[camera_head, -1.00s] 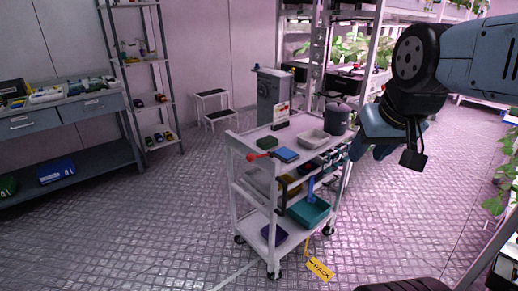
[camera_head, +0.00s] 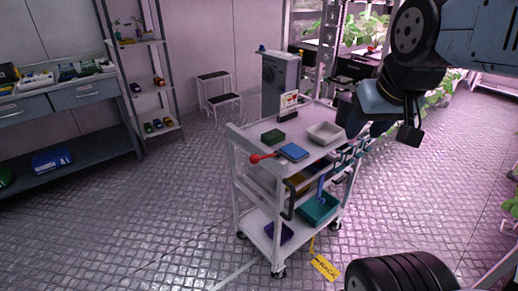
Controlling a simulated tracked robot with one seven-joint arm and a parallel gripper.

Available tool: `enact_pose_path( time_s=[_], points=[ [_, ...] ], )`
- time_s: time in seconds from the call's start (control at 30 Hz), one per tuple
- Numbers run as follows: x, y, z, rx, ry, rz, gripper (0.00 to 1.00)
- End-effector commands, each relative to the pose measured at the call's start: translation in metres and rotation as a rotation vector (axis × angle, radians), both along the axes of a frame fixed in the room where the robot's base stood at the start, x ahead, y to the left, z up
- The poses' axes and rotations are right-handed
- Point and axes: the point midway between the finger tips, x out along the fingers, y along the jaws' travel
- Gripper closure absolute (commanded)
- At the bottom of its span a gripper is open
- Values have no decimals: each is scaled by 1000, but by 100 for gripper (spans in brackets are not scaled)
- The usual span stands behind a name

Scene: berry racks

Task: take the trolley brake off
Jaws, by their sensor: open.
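The white trolley (camera_head: 250,165) stands on castors in the middle of the view. A red-knobbed lever (camera_head: 257,158) sticks out at the left of its top shelf; it may be the brake lever, but I cannot tell. My gripper (camera_head: 372,148) is at the upper right, in front of the trolley's right end in the picture. It is open, with nothing seen between its fingers. It hides part of the trolley's top right side. I cannot tell how far it is from the trolley.
On the trolley are a blue box (camera_head: 293,151), a green box (camera_head: 273,136), a grey tray (camera_head: 325,133) and a teal bin (camera_head: 318,208). A step stool (camera_head: 218,92) and grey cabinet (camera_head: 281,80) stand behind. Left floor is clear.

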Motion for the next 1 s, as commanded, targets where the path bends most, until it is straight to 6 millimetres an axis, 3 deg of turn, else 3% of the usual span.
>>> enact_pose_path(
  time_s=[0.23, 0.4, 0.47, 1.0],
  points=[
    [0, 0, 0, 0, 0, 0, 56],
    [3, 1, -2, -17, 25, 19, 40],
    [6, 2, -5, -38, 55, 41, 40],
    [64, 27, -56, -452, 515, 422, 40]
  ],
)
